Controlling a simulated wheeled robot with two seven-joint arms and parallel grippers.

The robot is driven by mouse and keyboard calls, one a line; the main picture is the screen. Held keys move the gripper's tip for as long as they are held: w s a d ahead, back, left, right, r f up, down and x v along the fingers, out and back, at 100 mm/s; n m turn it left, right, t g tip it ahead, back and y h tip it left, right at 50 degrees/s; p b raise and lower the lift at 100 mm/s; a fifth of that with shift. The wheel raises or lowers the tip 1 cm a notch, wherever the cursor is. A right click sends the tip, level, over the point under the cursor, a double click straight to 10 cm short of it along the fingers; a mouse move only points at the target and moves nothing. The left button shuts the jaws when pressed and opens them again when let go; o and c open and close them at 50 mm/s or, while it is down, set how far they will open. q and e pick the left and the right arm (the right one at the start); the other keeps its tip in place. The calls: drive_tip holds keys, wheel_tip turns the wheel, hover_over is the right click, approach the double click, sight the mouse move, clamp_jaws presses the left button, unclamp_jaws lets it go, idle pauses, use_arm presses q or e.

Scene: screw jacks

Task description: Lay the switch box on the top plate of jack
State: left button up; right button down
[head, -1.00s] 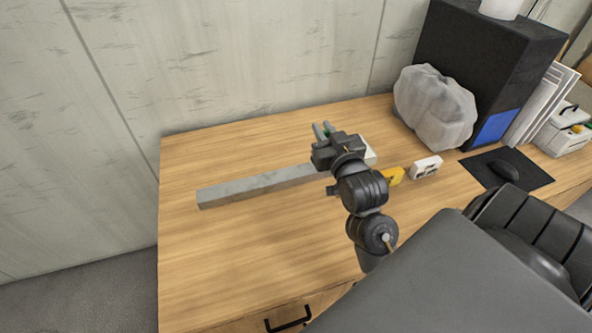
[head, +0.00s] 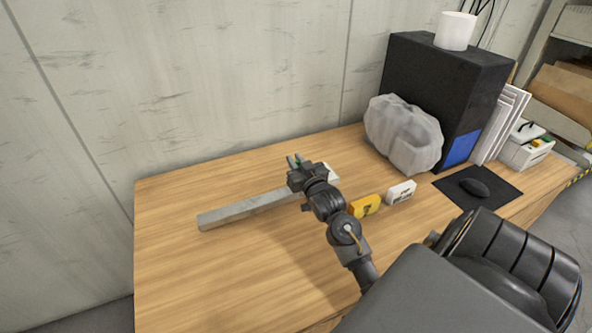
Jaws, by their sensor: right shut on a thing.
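My right gripper (head: 296,162) is over the back middle of the wooden desk, its fingers pointing up and away. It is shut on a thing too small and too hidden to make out. A small white box with dark marks (head: 402,192) lies on the desk to the right of my right arm; I cannot tell whether it is the switch box. A pale piece (head: 333,173) shows just right of the gripper, partly hidden behind it. No jack or top plate can be clearly made out. My left gripper is not in view.
A long grey bar (head: 240,209) lies left of the gripper. A yellow item (head: 366,206) is beside the white box. A wrapped grey bundle (head: 403,135), a black computer tower (head: 440,85) and a mouse on a dark mat (head: 450,192) are to the right. The desk's left front is clear.

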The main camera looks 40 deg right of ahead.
drive_tip(key=shift+w+d+f, duration=0.15)
drive_tip(key=shift+w, duration=0.05)
wheel_tip(320, 180, down, 3)
drive_tip(key=shift+w+r, duration=0.1)
drive_tip(key=shift+f, duration=0.2)
drive_tip(key=c, duration=1.8)
unclamp_jaws()
drive_tip(key=shift+f, duration=0.15)
drive_tip(key=o, duration=0.4)
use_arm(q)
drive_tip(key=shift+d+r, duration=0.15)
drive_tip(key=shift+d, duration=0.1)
use_arm(e)
drive_tip(key=shift+o, duration=0.2)
